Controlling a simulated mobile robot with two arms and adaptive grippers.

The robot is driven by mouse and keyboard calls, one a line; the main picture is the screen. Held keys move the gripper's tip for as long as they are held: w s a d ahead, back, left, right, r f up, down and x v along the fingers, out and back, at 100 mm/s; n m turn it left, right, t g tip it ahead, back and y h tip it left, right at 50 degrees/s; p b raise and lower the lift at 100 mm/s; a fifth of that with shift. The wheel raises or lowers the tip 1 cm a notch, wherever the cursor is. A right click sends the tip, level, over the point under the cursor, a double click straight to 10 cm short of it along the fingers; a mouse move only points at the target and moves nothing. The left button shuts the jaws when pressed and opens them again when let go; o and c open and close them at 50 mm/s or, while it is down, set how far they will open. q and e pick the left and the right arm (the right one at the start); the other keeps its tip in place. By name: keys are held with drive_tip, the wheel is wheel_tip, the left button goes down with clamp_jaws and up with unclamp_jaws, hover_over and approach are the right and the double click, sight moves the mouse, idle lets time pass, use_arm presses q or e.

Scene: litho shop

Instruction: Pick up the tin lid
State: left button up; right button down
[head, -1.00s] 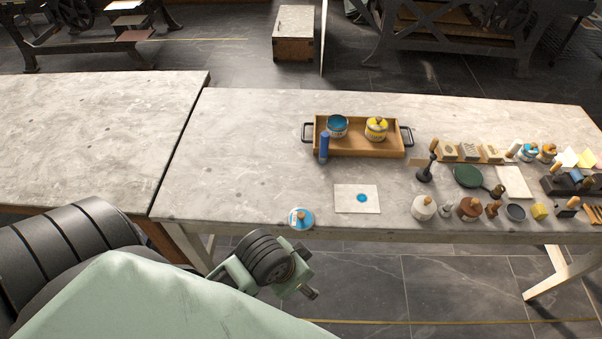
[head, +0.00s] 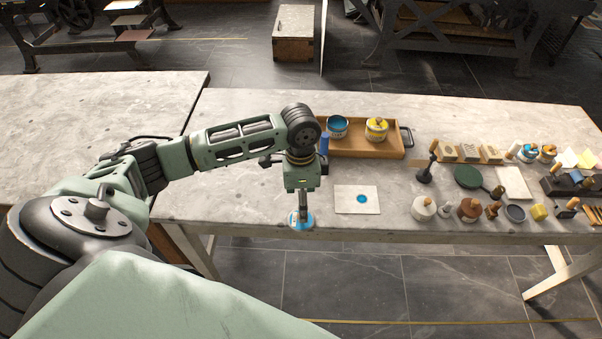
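The tin lid (head: 294,222), a blue and white disc, lies at the front edge of the stone-topped table. My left gripper (head: 303,219) points straight down over it and hides its middle. The fingers look narrow from this side, and I cannot tell whether they are apart or closed on the lid, or whether they touch it. An open blue tin (head: 337,127) stands in the wooden tray (head: 365,151) behind. My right gripper is not in view.
A yellow tin (head: 376,129) stands in the tray, and a blue cylinder (head: 324,144) is beside my wrist. A white card with a blue spot (head: 357,199) lies right of the lid. Several stoppers, blocks and pots crowd the table's right side.

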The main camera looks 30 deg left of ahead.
use_arm(q)
drive_tip(key=shift+w+a+r, duration=0.2)
drive_tip(key=shift+a+r, duration=0.15)
drive_tip(key=shift+a, duration=0.3)
drive_tip(key=shift+a+f, duration=0.1)
drive_tip(key=f, duration=0.2)
drive_tip(key=f+p, duration=0.1)
drive_tip(key=f, duration=0.1)
drive_tip(key=d+f, duration=0.1)
drive_tip(key=f, duration=0.1)
drive_tip(key=shift+s+d+f+p, duration=0.1)
drive_tip(key=shift+s+p, duration=0.15)
drive_tip(key=shift+p, duration=0.15)
drive_tip(key=shift+f, duration=0.6)
drive_tip(key=c, duration=0.7)
